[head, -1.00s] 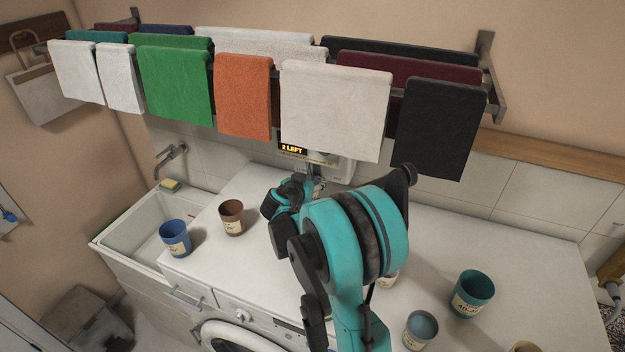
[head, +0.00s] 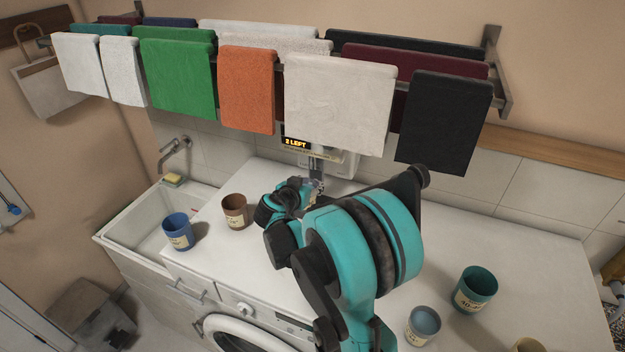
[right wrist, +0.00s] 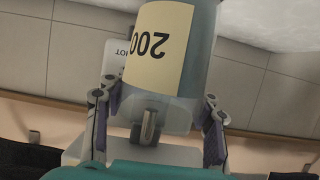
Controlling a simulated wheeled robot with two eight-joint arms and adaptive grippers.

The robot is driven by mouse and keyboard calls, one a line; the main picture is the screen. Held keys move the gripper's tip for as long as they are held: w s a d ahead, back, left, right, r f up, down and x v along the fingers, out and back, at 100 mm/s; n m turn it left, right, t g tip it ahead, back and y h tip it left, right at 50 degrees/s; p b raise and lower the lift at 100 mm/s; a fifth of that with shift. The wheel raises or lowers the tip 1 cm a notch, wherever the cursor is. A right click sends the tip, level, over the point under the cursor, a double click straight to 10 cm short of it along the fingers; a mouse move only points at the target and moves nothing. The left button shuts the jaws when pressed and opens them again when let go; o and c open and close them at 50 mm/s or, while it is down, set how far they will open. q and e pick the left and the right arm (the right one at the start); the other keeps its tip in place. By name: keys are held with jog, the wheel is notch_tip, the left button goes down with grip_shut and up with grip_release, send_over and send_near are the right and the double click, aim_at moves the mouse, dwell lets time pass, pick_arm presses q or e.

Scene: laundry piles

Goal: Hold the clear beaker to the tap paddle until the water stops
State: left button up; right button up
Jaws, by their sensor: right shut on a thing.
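My right gripper (head: 303,192) is at the front of the white wall dispenser (head: 342,164), below the hanging towels. In the right wrist view my right gripper (right wrist: 160,98) is shut on the clear beaker (right wrist: 207,62), a bluish-grey see-through vessel with a cream label reading 200. A grey tap paddle (right wrist: 150,128) shows close to the beaker; I cannot tell whether they touch. The dispenser's display (head: 296,143) reads "2 LEFT". The water stream and level cannot be made out. My left gripper is not in view.
On the white counter stand a brown cup (head: 235,212), a teal cup (head: 475,289) and a grey-blue cup (head: 423,325). A blue cup (head: 178,232) stands by the sink (head: 128,240). Towels hang above; an orange one (head: 247,92) is left of the dispenser.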

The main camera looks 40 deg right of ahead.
jog(key=shift+s+a, duration=0.15)
jog(key=shift+a, duration=0.1)
jog(key=s+a, duration=0.4)
jog(key=a, duration=0.5)
jog(key=shift+s, duration=0.3)
dwell(0.3)
